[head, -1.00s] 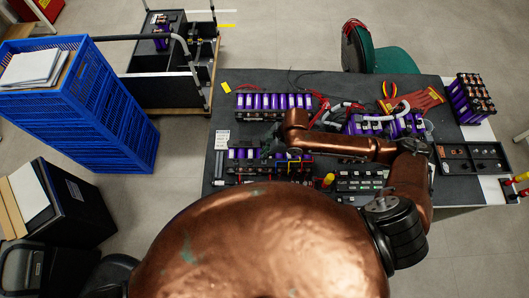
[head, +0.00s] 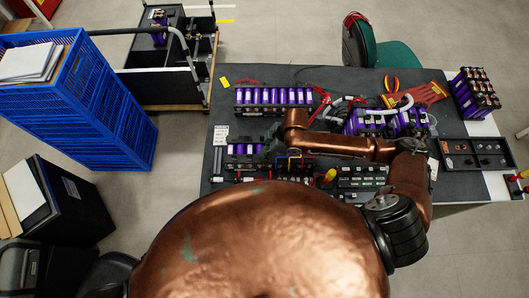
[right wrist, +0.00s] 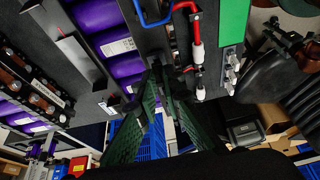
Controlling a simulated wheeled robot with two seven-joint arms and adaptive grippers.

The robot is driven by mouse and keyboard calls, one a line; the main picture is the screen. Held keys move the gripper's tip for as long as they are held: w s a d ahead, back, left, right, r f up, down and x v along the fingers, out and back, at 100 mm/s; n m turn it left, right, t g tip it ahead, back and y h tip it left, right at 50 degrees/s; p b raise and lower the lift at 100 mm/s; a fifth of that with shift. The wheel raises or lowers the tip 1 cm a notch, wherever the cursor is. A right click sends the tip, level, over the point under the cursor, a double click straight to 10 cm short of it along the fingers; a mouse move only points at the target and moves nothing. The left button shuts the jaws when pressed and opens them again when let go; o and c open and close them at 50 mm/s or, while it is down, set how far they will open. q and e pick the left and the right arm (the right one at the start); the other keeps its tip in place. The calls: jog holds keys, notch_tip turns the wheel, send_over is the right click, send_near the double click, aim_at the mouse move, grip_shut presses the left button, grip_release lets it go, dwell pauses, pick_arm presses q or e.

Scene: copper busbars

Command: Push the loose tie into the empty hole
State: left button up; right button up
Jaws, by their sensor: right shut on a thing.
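My right gripper (head: 271,148) is over the front left part of the table, at the right end of a short row of purple cells (head: 243,150). In the right wrist view its two green fingers (right wrist: 160,78) come together at the tips. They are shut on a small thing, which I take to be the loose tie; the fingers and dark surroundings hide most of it. Purple cells (right wrist: 122,48) stand left of the fingertips, and a blue wire loop (right wrist: 150,18) is above them. I cannot make out the empty hole. My left gripper is not in view.
Behind the gripper stands a longer row of purple cells (head: 273,97). A red-and-white part (right wrist: 197,55) is close to the fingers. A black tray (head: 475,154) lies at the table's right.

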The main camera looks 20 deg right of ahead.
jog(key=shift+f, duration=0.55)
dwell(0.6)
jog(key=shift+s+f+p, duration=0.1)
jog(key=shift+f+p, duration=0.05)
jog(key=shift+p, duration=0.35)
dwell(1.6)
jog(key=o, duration=0.7)
jog(key=shift+o, duration=0.2)
jog(key=shift+r, duration=0.2)
jog(key=v, duration=1.1)
jog(key=shift+d+r, duration=0.3)
